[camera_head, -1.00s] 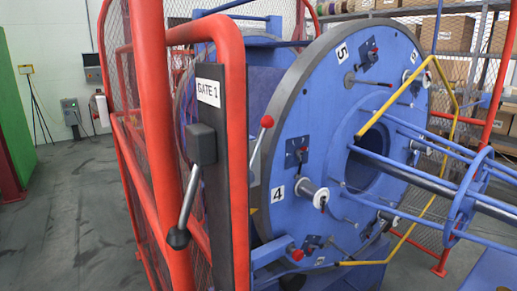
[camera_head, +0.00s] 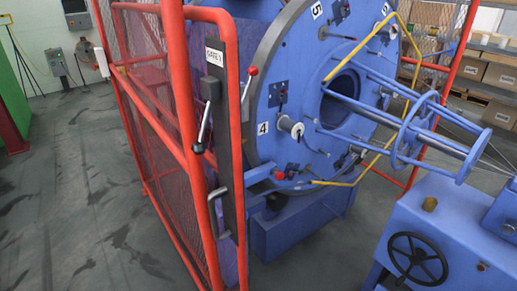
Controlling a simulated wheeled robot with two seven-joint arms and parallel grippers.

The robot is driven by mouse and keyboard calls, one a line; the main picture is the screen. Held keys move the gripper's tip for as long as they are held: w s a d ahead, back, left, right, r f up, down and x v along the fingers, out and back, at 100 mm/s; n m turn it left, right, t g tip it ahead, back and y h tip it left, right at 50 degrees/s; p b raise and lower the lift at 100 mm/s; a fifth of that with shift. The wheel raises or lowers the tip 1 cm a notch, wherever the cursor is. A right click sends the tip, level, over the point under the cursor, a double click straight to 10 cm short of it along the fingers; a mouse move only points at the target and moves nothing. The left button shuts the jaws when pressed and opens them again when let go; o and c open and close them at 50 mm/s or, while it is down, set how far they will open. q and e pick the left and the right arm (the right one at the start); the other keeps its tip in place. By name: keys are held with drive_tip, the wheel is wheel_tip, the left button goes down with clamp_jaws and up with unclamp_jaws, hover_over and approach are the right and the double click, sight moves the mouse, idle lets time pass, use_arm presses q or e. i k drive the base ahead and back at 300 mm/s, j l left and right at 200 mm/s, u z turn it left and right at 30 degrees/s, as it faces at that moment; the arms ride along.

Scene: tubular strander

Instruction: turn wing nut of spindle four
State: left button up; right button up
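The large blue disc (camera_head: 270,85) of the strander stands behind the red gate. A white label with the number 4 (camera_head: 263,128) is on its lower left face. Neither of my grippers is in view.
The red mesh gate (camera_head: 167,70) with a black latch plate and lever (camera_head: 202,130) stands left of the disc. Blue rods and a ring (camera_head: 410,130) extend right. A blue housing with a black handwheel (camera_head: 418,257) is front right. Grey floor (camera_head: 85,200) at left is open.

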sight(280, 95)
drive_tip(key=j+z, duration=0.1)
drive_tip(key=z, duration=0.35)
drive_tip(key=j+z, duration=0.1)
drive_tip(key=z, duration=0.35)
drive_tip(key=j+z, duration=0.1)
drive_tip(key=z, duration=0.35)
drive_tip(key=i+j, duration=0.1)
drive_tip(key=j, duration=3.45)
drive_tip(key=i+j, duration=0.15)
drive_tip(key=j, duration=1.6)
drive_tip(key=k+l, duration=0.1)
drive_tip(key=l, duration=1.2)
drive_tip(key=k+l, duration=0.15)
drive_tip(key=l, duration=0.5)
drive_tip(key=k+l, duration=0.1)
drive_tip(key=l, duration=1.2)
drive_tip(key=k, duration=0.05)
